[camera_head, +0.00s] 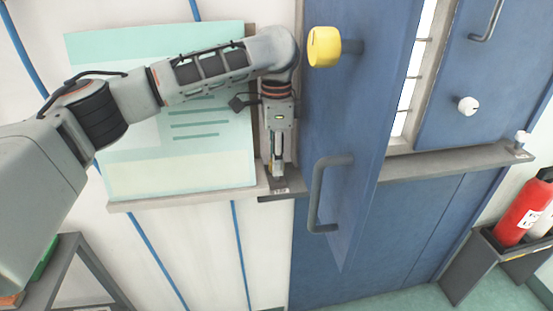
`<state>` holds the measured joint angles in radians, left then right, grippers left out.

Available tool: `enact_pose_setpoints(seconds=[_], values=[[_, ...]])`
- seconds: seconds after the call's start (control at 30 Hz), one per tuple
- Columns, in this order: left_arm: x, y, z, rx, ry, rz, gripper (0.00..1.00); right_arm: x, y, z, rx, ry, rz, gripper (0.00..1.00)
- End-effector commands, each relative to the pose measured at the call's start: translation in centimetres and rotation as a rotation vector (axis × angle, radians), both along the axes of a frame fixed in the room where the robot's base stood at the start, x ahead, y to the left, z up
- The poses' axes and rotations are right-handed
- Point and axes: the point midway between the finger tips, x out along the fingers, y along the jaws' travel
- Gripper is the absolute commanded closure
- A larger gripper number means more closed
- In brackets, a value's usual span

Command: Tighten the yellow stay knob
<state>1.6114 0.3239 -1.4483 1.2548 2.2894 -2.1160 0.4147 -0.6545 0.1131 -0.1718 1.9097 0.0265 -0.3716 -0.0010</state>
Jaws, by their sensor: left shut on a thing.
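The yellow stay knob (325,47) is a round yellow cap on a dark stem, sticking out to the left from the upper part of the open blue door (350,120). My left gripper (278,172) points down well below and to the left of the yellow knob, apart from it. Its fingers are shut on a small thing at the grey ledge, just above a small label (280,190). The fingers hide most of that thing, so I cannot tell what it is. My right gripper is not in view.
A grey door handle (325,195) sticks out right of my left gripper. A pale green board (185,150) stands behind my left arm. At the right are a white knob (468,106), a small white knob (522,137) on the ledge and a red extinguisher (522,212).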

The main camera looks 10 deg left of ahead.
Motion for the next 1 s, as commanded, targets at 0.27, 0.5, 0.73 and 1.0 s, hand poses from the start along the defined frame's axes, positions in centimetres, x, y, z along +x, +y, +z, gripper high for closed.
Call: enact_pose_setpoints(seconds=[0.27,0.5,0.73,1.0], values=[[0.1,0.0,0.1,0.000,-0.002,0.000,0.95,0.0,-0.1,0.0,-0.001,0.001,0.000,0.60],[0.0,0.0,0.1,-0.001,-0.001,0.000,0.57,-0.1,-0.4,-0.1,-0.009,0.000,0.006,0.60],[0.0,0.0,0.2,-0.001,-0.001,0.000,0.57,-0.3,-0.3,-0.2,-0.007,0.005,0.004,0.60],[0.1,0.0,3.7,0.001,-0.006,0.001,0.57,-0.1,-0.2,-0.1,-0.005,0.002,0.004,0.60]])
